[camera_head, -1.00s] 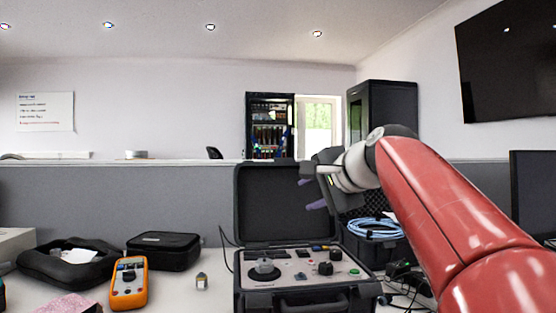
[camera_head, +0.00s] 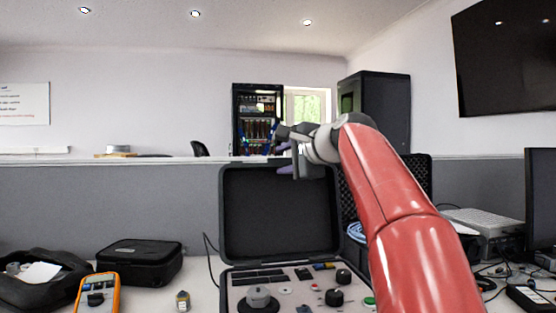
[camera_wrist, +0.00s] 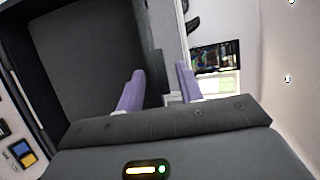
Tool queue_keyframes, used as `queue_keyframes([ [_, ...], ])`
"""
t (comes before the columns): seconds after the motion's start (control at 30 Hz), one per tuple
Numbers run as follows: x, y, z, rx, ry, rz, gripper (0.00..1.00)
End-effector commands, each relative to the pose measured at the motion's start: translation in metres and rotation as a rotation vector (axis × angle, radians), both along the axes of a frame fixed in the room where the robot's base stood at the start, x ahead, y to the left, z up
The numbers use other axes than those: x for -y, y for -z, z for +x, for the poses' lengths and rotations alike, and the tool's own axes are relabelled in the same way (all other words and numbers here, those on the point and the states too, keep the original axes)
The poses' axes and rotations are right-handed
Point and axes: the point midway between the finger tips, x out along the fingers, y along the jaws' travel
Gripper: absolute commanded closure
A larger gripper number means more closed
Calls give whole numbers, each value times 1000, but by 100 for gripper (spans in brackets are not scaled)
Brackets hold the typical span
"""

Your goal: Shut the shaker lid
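The shaker is a black case with a grey control panel (camera_head: 315,290). Its lid (camera_head: 275,215) stands open, about upright, at the back of the panel. My gripper (camera_head: 283,159) is at the lid's top edge, right of its middle. In the wrist view, the lid's dark inner face (camera_wrist: 85,55) fills the left side. The two purple fingers of my gripper (camera_wrist: 159,82) are apart, one in front of the inner face and the other beyond the lid's edge. Nothing is held between them, and I cannot tell whether either touches the lid.
A round grey knob (camera_head: 258,297) stands up from the panel. A black pouch (camera_head: 140,262) and an orange multimeter (camera_head: 97,293) lie to the left. A foam-lined case stands behind my arm, with a coiled blue cable (camera_head: 356,232). A monitor (camera_head: 541,215) is far right.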

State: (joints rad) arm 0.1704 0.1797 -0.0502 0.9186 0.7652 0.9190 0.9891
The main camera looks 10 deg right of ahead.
Motion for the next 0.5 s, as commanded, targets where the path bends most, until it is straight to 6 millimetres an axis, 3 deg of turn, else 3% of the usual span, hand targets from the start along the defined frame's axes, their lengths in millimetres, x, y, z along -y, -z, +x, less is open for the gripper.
queue_keyframes([
  [0.2,-10,5,23,0,-1,-1,64],
  [0.5,-11,7,27,1,1,-1,64],
])
